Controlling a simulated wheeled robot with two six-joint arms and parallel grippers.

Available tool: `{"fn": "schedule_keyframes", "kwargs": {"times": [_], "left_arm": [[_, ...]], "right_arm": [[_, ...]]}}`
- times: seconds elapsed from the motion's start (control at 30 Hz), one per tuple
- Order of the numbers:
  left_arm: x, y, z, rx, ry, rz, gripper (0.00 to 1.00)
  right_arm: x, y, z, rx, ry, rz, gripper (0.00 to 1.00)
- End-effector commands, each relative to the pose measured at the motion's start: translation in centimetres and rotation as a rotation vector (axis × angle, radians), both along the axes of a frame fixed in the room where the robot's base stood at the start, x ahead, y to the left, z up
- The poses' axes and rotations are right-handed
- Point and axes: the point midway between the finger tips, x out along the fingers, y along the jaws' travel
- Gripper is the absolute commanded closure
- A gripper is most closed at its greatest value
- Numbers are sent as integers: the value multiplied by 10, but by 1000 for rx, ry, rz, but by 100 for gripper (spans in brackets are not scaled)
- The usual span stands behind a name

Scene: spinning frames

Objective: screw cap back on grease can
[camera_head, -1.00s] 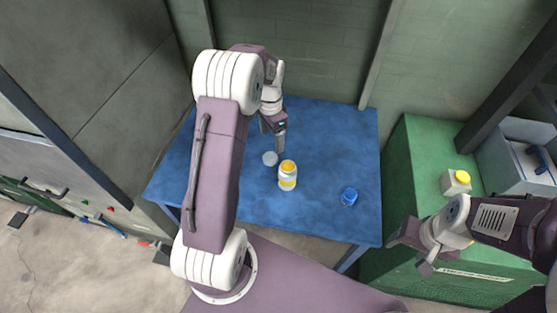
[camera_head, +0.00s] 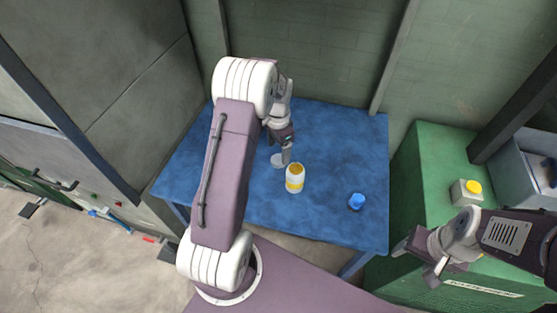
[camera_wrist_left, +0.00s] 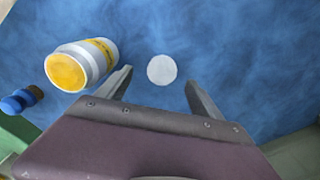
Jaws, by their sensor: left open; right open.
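The grease can (camera_head: 294,184) stands upright on the blue table, white with a yellow band and a yellow round top face. In the left wrist view the can (camera_wrist_left: 88,62) is at the upper left, beside my left finger. A flat white disc, seemingly the cap (camera_head: 277,160), lies on the table just left of the can; in the wrist view the cap (camera_wrist_left: 161,70) appears between my fingertips, apart from both. My left gripper (camera_head: 287,157) is open and empty above the table beside the cap. My right gripper (camera_head: 418,263) is open and empty, low at the right.
A small blue object (camera_head: 357,201) stands on the table (camera_head: 330,145) right of the can. A green cabinet (camera_head: 425,180) at the right bears a pale box with a yellow button (camera_head: 468,192) and a grey bin (camera_head: 528,170). The table's right half is mostly clear.

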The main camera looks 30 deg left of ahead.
Motion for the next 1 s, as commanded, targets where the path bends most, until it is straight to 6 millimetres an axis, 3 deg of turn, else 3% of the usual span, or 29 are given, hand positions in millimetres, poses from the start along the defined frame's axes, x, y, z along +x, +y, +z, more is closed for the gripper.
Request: {"fn": "schedule_keyframes", "kwargs": {"times": [0.13,0.4,0.77,0.8,1.0], "left_arm": [[1,1,-9,-1,3,0,24],[5,2,-48,0,1,0,24],[5,2,-52,0,0,0,24],[5,2,-52,0,0,0,27],[5,2,-52,0,0,0,83]], "right_arm": [[0,0,1,0,0,0,38],[0,0,2,0,0,0,38],[0,0,2,0,0,0,38],[0,0,2,0,0,0,38],[0,0,2,0,0,0,38]]}}
